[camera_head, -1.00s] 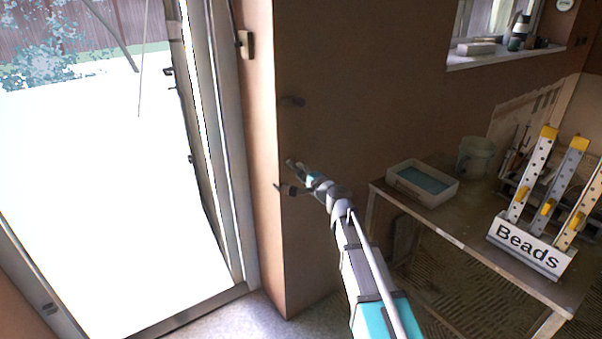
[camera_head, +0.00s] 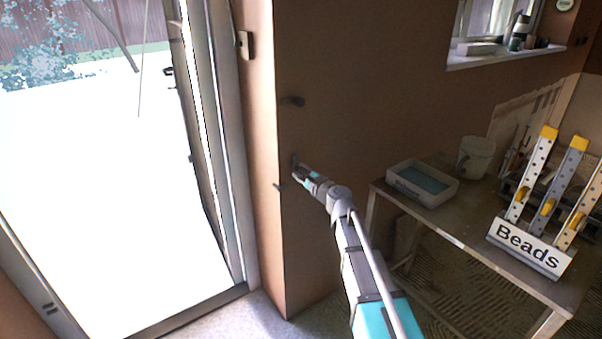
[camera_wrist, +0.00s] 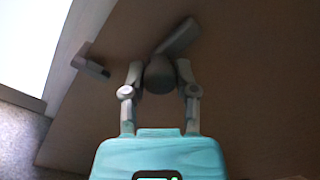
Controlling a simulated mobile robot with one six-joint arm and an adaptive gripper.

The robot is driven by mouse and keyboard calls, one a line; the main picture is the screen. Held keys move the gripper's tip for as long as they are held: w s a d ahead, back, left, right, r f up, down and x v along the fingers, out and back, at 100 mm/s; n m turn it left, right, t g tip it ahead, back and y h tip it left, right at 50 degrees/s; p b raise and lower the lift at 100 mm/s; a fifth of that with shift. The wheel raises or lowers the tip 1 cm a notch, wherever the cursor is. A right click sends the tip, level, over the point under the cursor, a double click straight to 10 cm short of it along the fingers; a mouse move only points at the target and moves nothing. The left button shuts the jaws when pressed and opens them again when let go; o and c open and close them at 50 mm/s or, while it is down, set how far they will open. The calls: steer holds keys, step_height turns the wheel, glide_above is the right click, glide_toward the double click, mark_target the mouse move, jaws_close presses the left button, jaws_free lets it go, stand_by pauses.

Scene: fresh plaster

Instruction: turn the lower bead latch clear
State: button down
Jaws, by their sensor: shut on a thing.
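The lower bead latch (camera_wrist: 178,38) is a grey lever with a dark round hub, on the brown wall near its outer corner. In the wrist view its lever slants to the upper right from the hub. In the head view a short grey bar (camera_head: 294,159), seemingly this lever, stands roughly upright at my gripper tip. My gripper (camera_wrist: 159,82) is shut on the hub, one finger on each side. The hub's base is hidden behind it. The upper latch (camera_head: 292,101) sticks out sideways higher on the wall.
A grey bracket (camera_wrist: 90,60) sits at the wall corner, close left of my fingers. The glazed door (camera_head: 205,150) is at left. At right a bench (camera_head: 470,245) carries a white tray (camera_head: 447,193), a bucket (camera_head: 476,157) and a rack labelled Beads (camera_head: 527,245).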

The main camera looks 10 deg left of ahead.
stand_by(0.4)
steer(key=shift+c, duration=1.9)
jaws_free()
steer(key=shift+s+d, duration=0.1)
steer(key=v, duration=1.1)
steer(key=shift+s+d, duration=0.2)
steer(key=shift+s, duration=0.1)
steer(key=shift+f, duration=0.1)
